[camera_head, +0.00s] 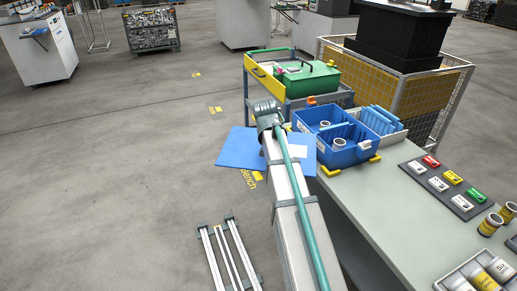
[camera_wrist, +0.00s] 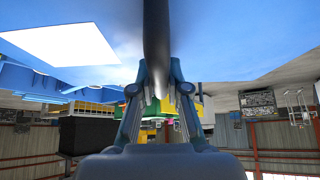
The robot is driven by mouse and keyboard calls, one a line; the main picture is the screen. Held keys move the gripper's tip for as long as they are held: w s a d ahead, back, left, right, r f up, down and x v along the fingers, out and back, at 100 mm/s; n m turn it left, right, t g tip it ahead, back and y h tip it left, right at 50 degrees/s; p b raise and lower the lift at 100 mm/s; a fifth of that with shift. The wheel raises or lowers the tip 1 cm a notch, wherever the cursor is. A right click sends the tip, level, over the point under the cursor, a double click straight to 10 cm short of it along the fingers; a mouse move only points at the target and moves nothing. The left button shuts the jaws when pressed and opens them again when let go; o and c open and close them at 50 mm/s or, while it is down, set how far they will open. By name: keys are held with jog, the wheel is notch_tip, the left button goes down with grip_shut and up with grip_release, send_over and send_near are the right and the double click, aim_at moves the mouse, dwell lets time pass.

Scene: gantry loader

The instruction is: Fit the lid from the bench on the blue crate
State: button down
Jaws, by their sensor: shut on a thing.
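The blue lid (camera_head: 238,150) is a flat sheet with a white label, held in the air to the left of the blue crate. Its right part overlaps the crate's near left edge in the head view. The blue crate (camera_head: 349,156) stands open on the bench, with white-topped round items and blue parts inside. In the wrist view, which is upside down, my gripper (camera_wrist: 160,82) is shut on the lid's dark handle (camera_wrist: 156,40). The lid (camera_wrist: 225,35) fills the top of that view. In the head view my arm hides the gripper and the handle.
Yellow corner pieces (camera_head: 331,171) sit by the crate on the grey bench (camera_head: 385,205). A bin of blue parts (camera_head: 381,119) stands behind it. A cart with a green lidded box (camera_head: 312,80) is beyond. Labelled blocks and jars lie right. Floor left is open.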

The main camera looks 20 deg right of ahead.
jog(key=w+d+r+m+g+h+p, duration=0.1)
jog(key=w+d+r+m+g, duration=0.2)
jog(key=d, duration=0.9)
jog(key=w+d+r+m+g+h+p, duration=0.15)
jog(key=w+d+m, duration=0.3)
jog(key=d, duration=0.75)
jog(key=w+d+r+m+g+h+p, duration=0.1)
jog(key=w+d+r+m+p, duration=0.2)
jog(key=d, duration=1)
jog(key=shift+m, duration=0.55)
jog(key=shift+s+a+f+b, duration=0.1)
jog(key=shift+s+f+b, duration=0.1)
jog(key=shift+f+b, duration=0.75)
jog(key=shift+s+a+f+b, duration=0.15)
jog(key=shift+f+b, duration=0.25)
jog(key=shift+f, duration=1.05)
jog(key=shift+d+f+b, duration=0.1)
jog(key=shift+f+b, duration=0.5)
jog(key=shift+f, duration=0.65)
jog(key=shift+f+b, duration=0.15)
jog(key=shift+b, duration=0.3)
jog(key=shift+f+b, duration=0.3)
jog(key=shift+f, duration=0.2)
jog(key=shift+f, duration=0.1)
jog(key=c, duration=1.1)
grip_release()
